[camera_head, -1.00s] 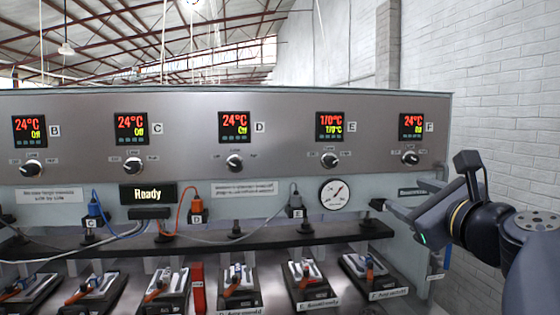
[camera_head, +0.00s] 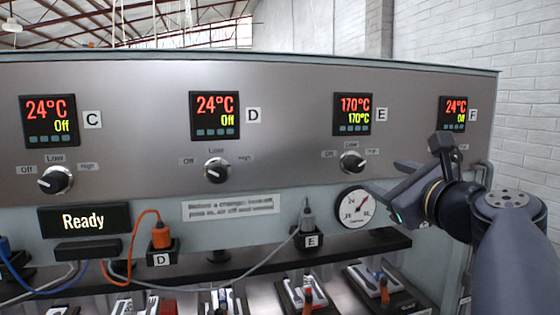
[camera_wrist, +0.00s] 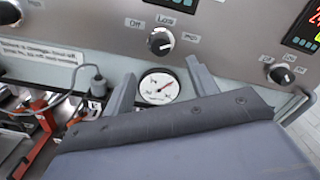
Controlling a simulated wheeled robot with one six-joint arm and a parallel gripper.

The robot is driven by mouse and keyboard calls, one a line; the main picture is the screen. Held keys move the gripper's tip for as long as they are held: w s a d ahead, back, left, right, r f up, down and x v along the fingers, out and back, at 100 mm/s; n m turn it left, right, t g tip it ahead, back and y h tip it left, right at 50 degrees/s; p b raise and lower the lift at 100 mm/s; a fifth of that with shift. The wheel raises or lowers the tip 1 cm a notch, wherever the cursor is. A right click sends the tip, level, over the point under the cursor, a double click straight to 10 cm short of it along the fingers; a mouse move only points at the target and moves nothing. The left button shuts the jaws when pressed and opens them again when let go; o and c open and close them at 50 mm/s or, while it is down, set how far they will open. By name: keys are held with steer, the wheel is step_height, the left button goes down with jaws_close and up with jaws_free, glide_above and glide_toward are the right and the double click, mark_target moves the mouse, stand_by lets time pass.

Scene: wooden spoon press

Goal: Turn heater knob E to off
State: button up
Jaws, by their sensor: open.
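Heater knob E (camera_head: 352,162) is a black round knob with a light mark, below the E display (camera_head: 353,114), which reads 170°C in red and 170°C below it. Labels Off, Low and High stand around the knob; its exact pointing is too small to be sure of. In the wrist view knob E (camera_wrist: 160,41) is ahead of my fingers, above the gauge. My gripper (camera_wrist: 160,70) is open and empty, its fingers either side of the gauge in the picture. In the head view my gripper (camera_head: 385,180) is right of and below knob E, apart from it.
Knob D (camera_head: 217,170) and knob C (camera_head: 55,180) are to the left; their displays read 24°C and Off. Knob F (camera_wrist: 281,73) is to the right. The gauge (camera_head: 356,208), plug E (camera_head: 307,219) and a dark shelf (camera_head: 200,270) lie below the panel.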

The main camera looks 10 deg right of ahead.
mark_target(358, 165)
steer(key=w+p, duration=0.2)
steer(key=w, duration=0.8)
steer(key=shift+w+a, duration=0.15)
steer(key=shift+w, duration=0.05)
steer(key=c, duration=1)
steer(key=shift+o, duration=0.2)
